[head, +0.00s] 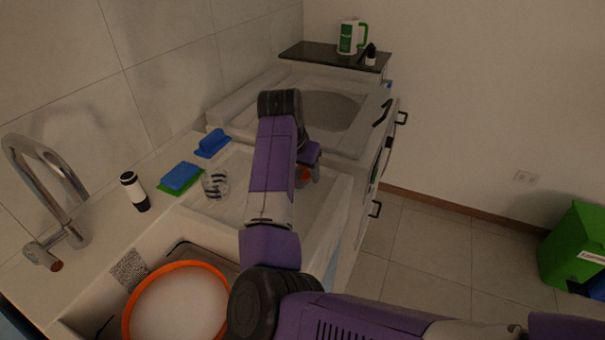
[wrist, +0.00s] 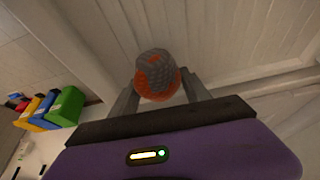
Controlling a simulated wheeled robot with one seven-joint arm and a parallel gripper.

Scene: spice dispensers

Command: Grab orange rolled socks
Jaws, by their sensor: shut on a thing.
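The orange rolled socks, grey and orange in the wrist view (wrist: 157,76), sit between the two fingers of my gripper (wrist: 160,92). The fingers are shut on the socks, one on each side. In the head view a small orange part of the socks (head: 304,174) shows beside my purple arm, over the white ribbed drainboard (head: 225,222). My gripper (head: 308,176) is mostly hidden behind the arm there. I cannot tell whether the socks touch the surface below.
An orange-rimmed bowl (head: 127,318) sits in the sink near the tap (head: 75,205). A green-and-white jug (head: 348,38) stands at the back. Floor at right is clear before a green bin (head: 572,245).

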